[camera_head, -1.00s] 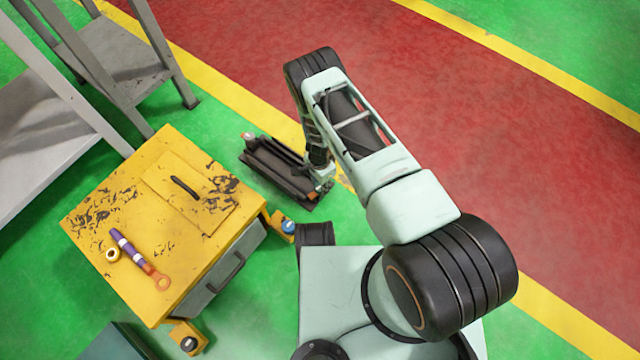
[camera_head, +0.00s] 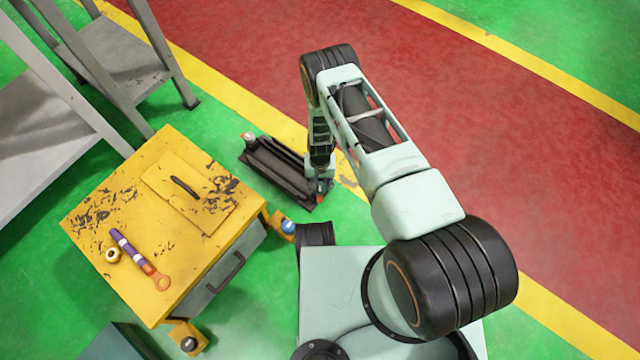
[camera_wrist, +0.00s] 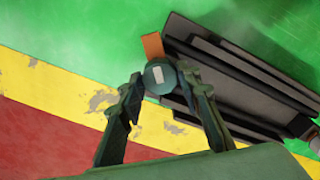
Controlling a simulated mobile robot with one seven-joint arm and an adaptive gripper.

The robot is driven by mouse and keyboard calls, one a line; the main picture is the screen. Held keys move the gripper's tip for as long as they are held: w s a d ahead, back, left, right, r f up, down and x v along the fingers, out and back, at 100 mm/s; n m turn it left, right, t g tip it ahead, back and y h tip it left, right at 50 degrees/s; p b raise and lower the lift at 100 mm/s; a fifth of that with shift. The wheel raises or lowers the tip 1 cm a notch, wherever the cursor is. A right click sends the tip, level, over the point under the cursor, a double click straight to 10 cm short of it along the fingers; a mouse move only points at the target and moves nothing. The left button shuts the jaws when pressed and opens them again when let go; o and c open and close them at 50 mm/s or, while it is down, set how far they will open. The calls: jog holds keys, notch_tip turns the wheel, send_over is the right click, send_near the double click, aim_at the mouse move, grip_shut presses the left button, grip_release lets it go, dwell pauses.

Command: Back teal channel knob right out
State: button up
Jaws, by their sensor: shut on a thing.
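A dark, ribbed channel body (camera_head: 275,165) lies on the green floor, beside the yellow line; in the wrist view it (camera_wrist: 250,85) fills the upper right. A round teal knob (camera_wrist: 160,77) with a pale rectangular mark sits at its near end. My gripper (camera_wrist: 159,80) is shut on this knob, one finger on each side. An orange tab (camera_wrist: 152,45) stands out just beyond the knob. I cannot tell whether the knob still touches the body. In the head view my gripper (camera_head: 321,185) is at the body's lower right end, and the knob is mostly hidden.
A yellow cabinet (camera_head: 90,210) stands left, carrying a purple-and-orange tool (camera_head: 138,257) and a small ring (camera_head: 112,255). A grey metal rack (camera_head: 115,50) is at upper left. The red floor (camera_head: 530,160) to the right is clear.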

aim_at(320, 187)
jog(key=n, duration=0.4)
jog(key=shift+f+n, duration=0.1)
jog(key=shift+n, duration=0.2)
jog(key=n, duration=0.4)
jog(key=shift+n, duration=0.4)
jog(key=o, duration=1.1)
notch_tip(320, 187, up, 12)
jog(key=shift+r, duration=0.1)
dwell(0.4)
